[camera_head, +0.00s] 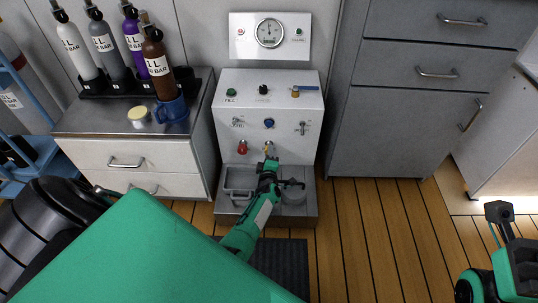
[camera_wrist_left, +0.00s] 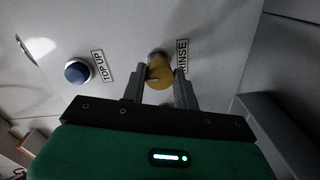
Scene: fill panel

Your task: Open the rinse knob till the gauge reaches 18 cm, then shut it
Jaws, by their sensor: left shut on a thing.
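The yellow rinse knob (camera_wrist_left: 160,68) is beside its RINSE label in the left wrist view. It also shows low on the white panel's front (camera_head: 268,146) in the head view. My left gripper (camera_wrist_left: 159,88) has one finger on each side of the knob and is shut on it; the same gripper (camera_head: 269,166) is at the panel in the head view. The round gauge (camera_head: 269,32) is on the upright white board above; its scale is too small to read. My right gripper (camera_head: 500,215) is partly in view at the lower right, far from the panel; its jaws are unclear.
A blue knob (camera_wrist_left: 78,71) labelled TOP UP is left of the rinse knob. A red knob (camera_head: 242,147) is also close by. A metal basin (camera_head: 238,182) lies below. Grey drawers (camera_head: 400,100) stand right.

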